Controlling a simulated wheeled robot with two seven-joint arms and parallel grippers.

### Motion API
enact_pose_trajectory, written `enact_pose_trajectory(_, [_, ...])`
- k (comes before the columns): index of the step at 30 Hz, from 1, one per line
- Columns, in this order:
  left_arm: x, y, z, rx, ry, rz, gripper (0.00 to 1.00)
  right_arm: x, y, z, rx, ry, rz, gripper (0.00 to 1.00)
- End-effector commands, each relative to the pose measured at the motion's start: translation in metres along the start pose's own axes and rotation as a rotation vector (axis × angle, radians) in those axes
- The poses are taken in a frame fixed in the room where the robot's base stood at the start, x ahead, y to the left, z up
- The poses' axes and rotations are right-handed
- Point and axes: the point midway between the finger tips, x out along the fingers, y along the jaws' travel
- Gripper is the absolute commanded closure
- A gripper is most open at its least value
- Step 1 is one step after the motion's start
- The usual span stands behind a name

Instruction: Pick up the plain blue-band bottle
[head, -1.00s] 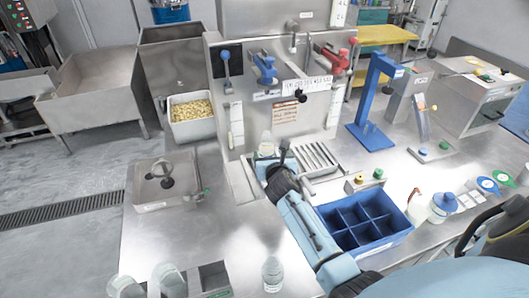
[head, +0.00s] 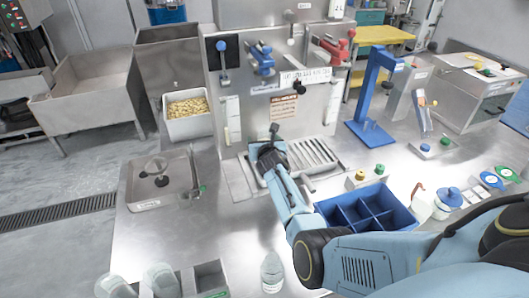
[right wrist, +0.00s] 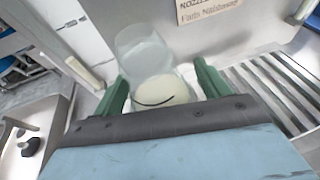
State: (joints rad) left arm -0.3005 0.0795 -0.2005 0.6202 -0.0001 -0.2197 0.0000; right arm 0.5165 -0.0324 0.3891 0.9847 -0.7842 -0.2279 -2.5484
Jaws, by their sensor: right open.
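My right gripper (head: 268,146) reaches to the drip grate of the steel machine. In the right wrist view its two green fingers (right wrist: 168,85) are apart, with a translucent bottle (right wrist: 143,50) between and just beyond them. A pale round face with a dark curved line shows on it; I cannot make out a blue band. In the head view the gripper hides this bottle. Another clear bottle (head: 272,272) stands upright at the front of the table. Two more clear containers (head: 160,280) stand at the bottom left. My left gripper is not in view.
A blue divided crate (head: 368,213) lies beside my right arm. A white bottle with a blue cap (head: 447,203) stands right of it. The slotted drip grate (head: 318,155) and a blue stand (head: 372,100) are near.

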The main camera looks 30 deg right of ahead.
Motion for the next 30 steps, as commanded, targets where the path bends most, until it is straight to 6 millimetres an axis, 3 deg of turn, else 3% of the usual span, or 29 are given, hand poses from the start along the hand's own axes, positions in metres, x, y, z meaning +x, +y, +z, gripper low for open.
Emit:
enact_pose_trajectory(6, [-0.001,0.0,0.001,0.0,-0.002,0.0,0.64,0.0,0.0,0.0,0.0,0.0,0.0,0.27])
enact_pose_trajectory(18, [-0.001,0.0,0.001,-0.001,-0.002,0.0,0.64,0.0,0.0,0.0,0.0,0.0,0.0,0.8])
enact_pose_trajectory(20, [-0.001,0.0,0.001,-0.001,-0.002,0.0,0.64,0.0,0.0,0.002,0.001,-0.002,0.0,0.84])
enact_pose_trajectory(26, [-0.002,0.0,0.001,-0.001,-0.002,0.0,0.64,-0.001,-0.001,0.004,0.0,-0.003,0.0,0.85])
enact_pose_trajectory(30, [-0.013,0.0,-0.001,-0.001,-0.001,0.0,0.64,-0.006,-0.001,0.021,-0.002,-0.005,-0.001,0.85])
